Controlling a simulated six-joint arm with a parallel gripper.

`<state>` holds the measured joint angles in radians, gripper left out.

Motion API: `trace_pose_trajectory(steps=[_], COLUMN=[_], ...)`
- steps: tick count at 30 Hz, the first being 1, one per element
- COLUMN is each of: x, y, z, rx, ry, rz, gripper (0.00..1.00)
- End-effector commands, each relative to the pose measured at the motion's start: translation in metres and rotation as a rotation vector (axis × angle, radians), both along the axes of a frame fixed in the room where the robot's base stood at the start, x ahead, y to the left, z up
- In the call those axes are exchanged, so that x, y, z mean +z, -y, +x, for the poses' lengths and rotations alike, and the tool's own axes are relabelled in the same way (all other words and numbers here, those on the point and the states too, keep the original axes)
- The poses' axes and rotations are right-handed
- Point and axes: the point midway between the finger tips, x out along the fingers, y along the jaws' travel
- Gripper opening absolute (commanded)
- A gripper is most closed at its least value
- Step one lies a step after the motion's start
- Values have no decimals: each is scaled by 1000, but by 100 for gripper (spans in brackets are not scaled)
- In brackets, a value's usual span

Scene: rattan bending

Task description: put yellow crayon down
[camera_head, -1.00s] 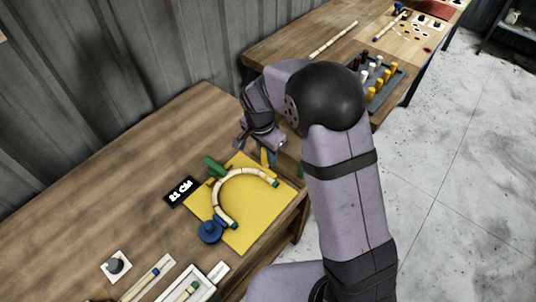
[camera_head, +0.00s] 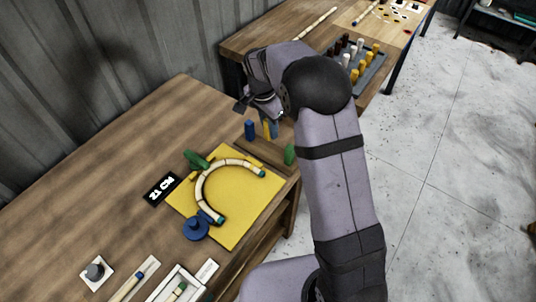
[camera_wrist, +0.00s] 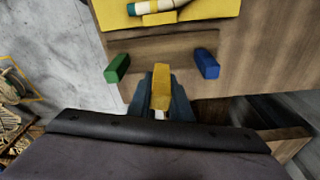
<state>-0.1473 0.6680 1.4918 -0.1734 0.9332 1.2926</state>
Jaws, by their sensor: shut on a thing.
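My gripper (camera_wrist: 161,105) is shut on the yellow crayon (camera_wrist: 161,84) in the wrist view, with a dark finger on each side. The crayon (camera_head: 268,129) also shows below my gripper in the head view, near the table's far right corner. A green crayon (camera_wrist: 117,67) and a blue crayon (camera_wrist: 206,63) are on either side of it, apart from the fingers. In the head view the blue crayon (camera_head: 250,130) stands left of the yellow one and the green crayon (camera_head: 289,154) to its right. I cannot tell whether the yellow crayon touches the wood.
A yellow board (camera_head: 245,219) with a bent rattan arc (camera_head: 204,183), a green piece (camera_head: 196,160) and a blue knob (camera_head: 196,229) lies near the crayons. A black length display (camera_head: 161,189) is beside it. A grey rack (camera_head: 374,79) of pegs stands on the farther table.

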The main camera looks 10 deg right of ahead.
Motion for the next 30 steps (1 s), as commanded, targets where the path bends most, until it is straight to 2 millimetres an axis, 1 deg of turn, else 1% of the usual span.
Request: trace_pose_trajectory(steps=[1, 5, 7, 10, 17, 23, 26, 30], x=[5, 25, 33, 37, 35, 33, 25, 4], y=[1, -1, -2, -2, 0, 0, 0, 0], z=[7, 19, 20, 15, 5, 5, 5, 4], rx=[11, 63, 107, 165, 242, 262, 261, 261], ry=[3, 3, 2, 0, -1, -1, -4, -7], rz=[1, 0, 0, 0, 0, 1, 0, 0], gripper=[4, 4, 4, 4, 4, 4, 4, 4])
